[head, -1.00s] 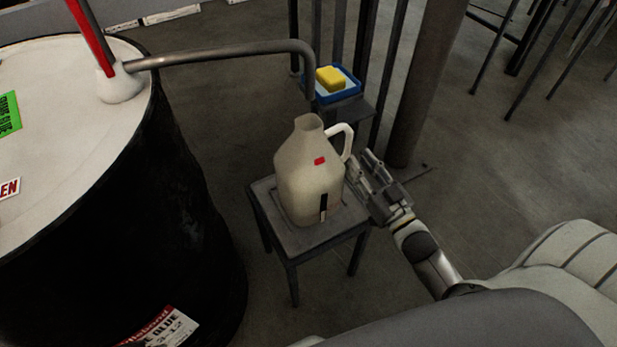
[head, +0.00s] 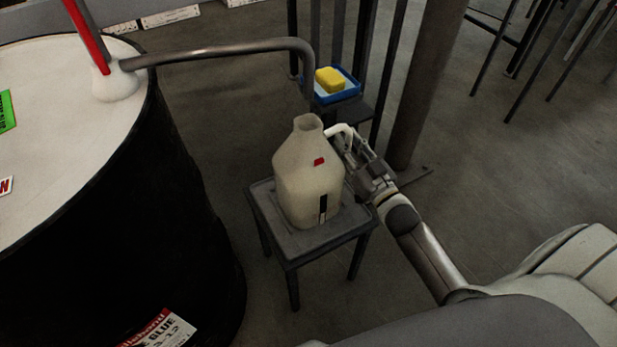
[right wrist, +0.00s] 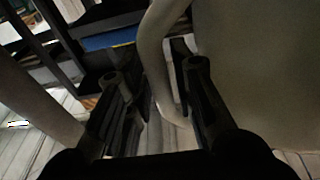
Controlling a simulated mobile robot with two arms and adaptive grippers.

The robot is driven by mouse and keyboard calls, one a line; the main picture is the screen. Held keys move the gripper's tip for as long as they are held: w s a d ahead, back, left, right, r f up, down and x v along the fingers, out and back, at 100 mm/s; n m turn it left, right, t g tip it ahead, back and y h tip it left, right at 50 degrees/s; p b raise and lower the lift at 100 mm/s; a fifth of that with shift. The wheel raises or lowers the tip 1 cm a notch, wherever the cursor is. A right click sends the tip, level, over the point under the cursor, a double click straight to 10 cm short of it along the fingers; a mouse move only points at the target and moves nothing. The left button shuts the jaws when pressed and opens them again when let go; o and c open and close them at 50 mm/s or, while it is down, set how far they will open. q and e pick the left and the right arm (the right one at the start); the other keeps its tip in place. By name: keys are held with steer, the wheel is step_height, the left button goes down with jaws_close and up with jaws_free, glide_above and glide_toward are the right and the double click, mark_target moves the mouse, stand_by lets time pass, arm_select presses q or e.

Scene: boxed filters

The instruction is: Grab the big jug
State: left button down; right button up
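The big jug (head: 307,180) is beige with a red mark and a dark strip, and stands upright on a small grey stool (head: 300,245). Its white handle (head: 345,130) is on the right side. My right gripper (head: 352,152) is at the handle, from the right. In the right wrist view the handle (right wrist: 155,60) passes between the two open fingers (right wrist: 155,95), and the jug's body (right wrist: 260,70) fills the right side. Part of the handle is hidden behind the gripper in the head view. My left gripper is not in view.
A black drum (head: 130,190) with a white top stands at the left. Its grey pipe (head: 230,50) reaches over to just behind the jug's mouth. A blue tray (head: 345,97) with a yellow block (head: 329,79) is behind. A brown post (head: 425,85) stands at the back right.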

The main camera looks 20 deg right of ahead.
jaws_close()
steer(key=shift+r, duration=0.2)
steer(key=shift+r, duration=0.25)
